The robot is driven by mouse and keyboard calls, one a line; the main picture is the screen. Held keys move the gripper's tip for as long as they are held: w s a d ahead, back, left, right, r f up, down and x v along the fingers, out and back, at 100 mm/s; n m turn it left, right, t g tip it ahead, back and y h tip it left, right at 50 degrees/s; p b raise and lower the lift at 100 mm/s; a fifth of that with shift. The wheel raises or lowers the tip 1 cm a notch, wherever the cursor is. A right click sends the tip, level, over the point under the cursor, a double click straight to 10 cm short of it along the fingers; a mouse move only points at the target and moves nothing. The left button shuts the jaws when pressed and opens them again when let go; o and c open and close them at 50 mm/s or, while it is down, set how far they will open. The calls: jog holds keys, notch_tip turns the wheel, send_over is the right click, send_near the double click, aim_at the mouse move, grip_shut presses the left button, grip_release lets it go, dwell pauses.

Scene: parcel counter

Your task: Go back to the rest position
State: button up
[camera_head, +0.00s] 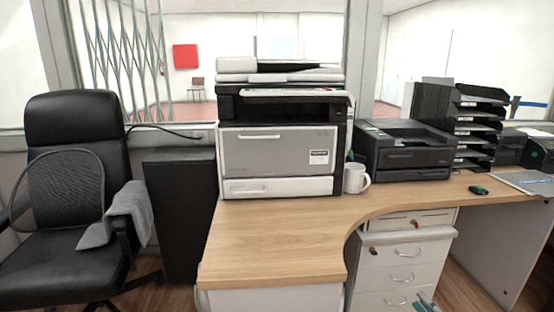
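No gripper and no part of my arm shows in the head view. The wooden desk (275,240) fills the middle and right, and its top is bare at the front left. A large grey and black copier (280,150) stands on it at the back. A white mug (355,178) stands just right of the copier. What my gripper holds, if anything, cannot be seen.
A black office chair (75,150) with a grey cloth (122,215) stands at the left. A black cabinet (180,220) stands beside the copier. A black printer (405,150), letter trays (478,125) and a mouse (479,190) are on the right. White drawers (400,255) stand below.

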jog(key=a+r+n+g+y, duration=0.7)
jog(key=a+r+n+y, duration=0.2)
jog(key=a+r+n, duration=0.6)
jog(key=s+a+r+n+g+h, duration=0.2)
jog(key=s+a+r+n+g, duration=0.85)
jog(key=s+a+n, duration=0.5)
jog(key=s+r+n+g+h, duration=0.2)
jog(key=s+r+n+h, duration=0.35)
jog(key=s+n, duration=0.7)
jog(key=s+d+r+n+t+h, duration=0.2)
jog(key=s+d+n+h, duration=0.35)
jog(key=s, duration=0.45)
notch_tip(320, 180, up, 24)
jog(key=t+p, duration=0.4)
jog(key=p, duration=1.9)
jog(key=shift+r+n, duration=0.2)
jog(key=shift+n, duration=0.15)
jog(key=shift+o, duration=0.4)
jog(key=shift+w, duration=0.15)
